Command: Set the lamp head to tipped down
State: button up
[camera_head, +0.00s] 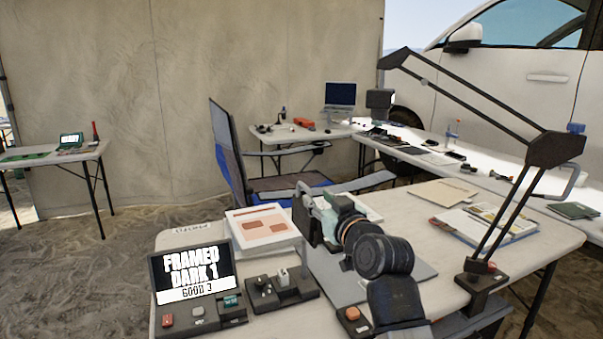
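The desk lamp (466,92) is a black jointed arm clamped at the right edge of the near table. Its lower link rises to a dark elbow, and its upper link runs up and left.
A black screen box (194,270) reading "FRAMED DARK 1" and a small switch box (273,291) stand at the table's front left. A folding chair (232,155) stands behind.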

aim_at(301, 184)
jog(key=shift+r+p+x, duration=0.15)
jog(key=shift+p+x, duration=1)
jog(key=shift+p, duration=0.3)
jog(key=shift+r+p+x, duration=0.1)
jog(key=shift+p+x, duration=1.05)
jog(key=shift+p, duration=0.3)
jog(key=shift+f+x, duration=0.15)
jog(key=shift+x, duration=1.35)
jog(key=shift+f+x, duration=0.15)
jog(key=shift+x, duration=1.35)
grip_shut()
